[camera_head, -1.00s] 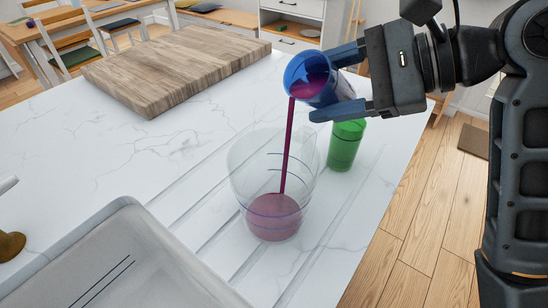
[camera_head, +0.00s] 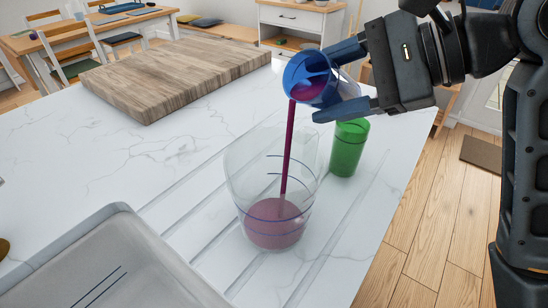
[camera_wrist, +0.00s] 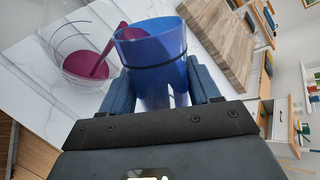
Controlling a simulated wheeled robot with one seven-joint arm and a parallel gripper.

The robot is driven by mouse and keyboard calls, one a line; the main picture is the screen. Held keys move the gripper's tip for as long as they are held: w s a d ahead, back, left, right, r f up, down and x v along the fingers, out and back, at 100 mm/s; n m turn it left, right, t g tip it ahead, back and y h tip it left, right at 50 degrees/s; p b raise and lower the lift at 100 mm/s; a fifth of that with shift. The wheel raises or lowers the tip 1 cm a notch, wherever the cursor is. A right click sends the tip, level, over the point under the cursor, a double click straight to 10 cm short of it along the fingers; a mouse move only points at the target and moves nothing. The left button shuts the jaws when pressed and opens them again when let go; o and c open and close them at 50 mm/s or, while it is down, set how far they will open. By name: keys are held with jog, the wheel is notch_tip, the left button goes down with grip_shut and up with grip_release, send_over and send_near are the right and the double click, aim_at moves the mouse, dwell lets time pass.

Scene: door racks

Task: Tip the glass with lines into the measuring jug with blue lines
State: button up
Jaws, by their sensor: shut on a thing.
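My gripper (camera_head: 344,80) is shut on a blue glass (camera_head: 312,67) with a dark line round it. The glass also shows between the fingers in the wrist view (camera_wrist: 153,55). It is tilted with its mouth toward the left and down, above the back rim of the measuring jug. A stream of dark red-purple liquid (camera_head: 288,145) runs from its lip down into the jug. The clear measuring jug (camera_head: 240,165) with blue lines stands upright on the counter, with purple liquid (camera_head: 272,230) in its bottom part. The jug also shows in the wrist view (camera_wrist: 62,40).
A green cup with a dark line (camera_head: 348,150) stands just behind and right of the jug. A thick wooden board (camera_head: 175,75) lies at the back left. A sink (camera_head: 120,265) is at the front left. The marble counter (camera_head: 110,150) between is clear.

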aim_at(327, 88)
jog(key=shift+f+n+t+h+b, duration=0.3)
jog(key=shift+n+h+b, duration=0.15)
jog(key=shift+b, duration=1.25)
jog(key=shift+r+n+t+h+b, duration=0.4)
jog(key=shift+r+h+b, duration=0.1)
jog(key=shift+b, duration=0.9)
jog(key=shift+s+a+r+n+t+h+p, duration=0.3)
jog(key=shift+s+a+r+n+h+p, duration=0.3)
jog(key=shift+p, duration=0.4)
jog(key=shift+s+a+f+n+t+h, duration=0.2)
jog(key=shift+a+f+n+t+h, duration=0.05)
jog(key=shift+f+t, duration=0.2)
dwell(1.2)
jog(key=shift+r, duration=0.1)
